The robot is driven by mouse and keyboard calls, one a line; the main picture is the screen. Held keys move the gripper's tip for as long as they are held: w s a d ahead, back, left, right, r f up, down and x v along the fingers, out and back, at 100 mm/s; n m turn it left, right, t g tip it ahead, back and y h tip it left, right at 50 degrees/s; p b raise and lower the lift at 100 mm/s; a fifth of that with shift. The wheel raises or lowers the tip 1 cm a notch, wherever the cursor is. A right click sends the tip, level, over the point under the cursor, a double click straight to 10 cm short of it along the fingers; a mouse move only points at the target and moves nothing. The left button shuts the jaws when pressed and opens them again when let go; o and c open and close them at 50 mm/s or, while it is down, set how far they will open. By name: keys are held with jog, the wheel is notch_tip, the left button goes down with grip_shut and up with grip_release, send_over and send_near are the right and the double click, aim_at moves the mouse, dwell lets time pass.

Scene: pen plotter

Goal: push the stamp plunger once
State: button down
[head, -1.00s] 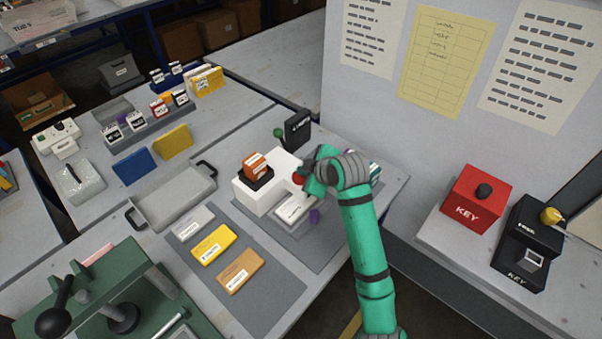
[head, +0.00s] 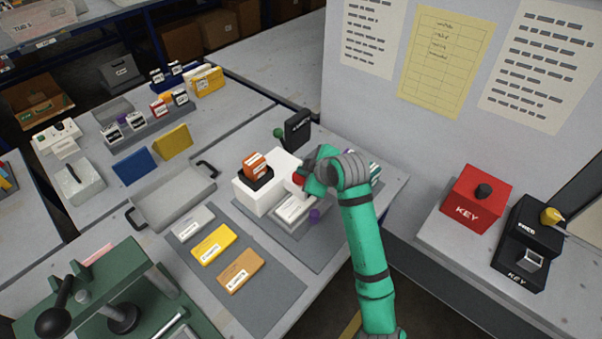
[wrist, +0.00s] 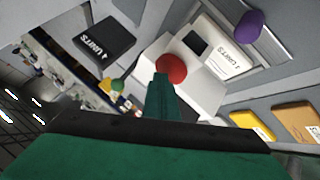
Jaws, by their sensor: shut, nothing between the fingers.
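The stamp plunger is a red round knob (wrist: 171,68) on a white stamp machine (head: 262,200); in the head view a bit of the red knob (head: 299,181) shows beside my gripper. My gripper (wrist: 163,78) is shut and empty, with its fingertips right at the knob's near edge in the wrist view. I cannot tell whether they touch it. A white labelled card (wrist: 228,62) lies on the machine's bed. In the head view my wrist hides the machine's right part.
A purple knob (head: 314,215) sits beside the bed. A black labelled block (head: 297,129) and a green knob (head: 279,133) stand behind the machine. White, yellow (head: 213,244) and orange cards (head: 240,270) lie on a grey mat in front. A wall panel (head: 400,130) rises behind my arm.

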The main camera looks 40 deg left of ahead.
aim_at(303, 178)
jog(key=shift+r, duration=1.15)
jog(key=shift+r, duration=0.1)
notch_tip(303, 178, up, 5)
jog(key=shift+f, duration=0.1)
dwell(1.0)
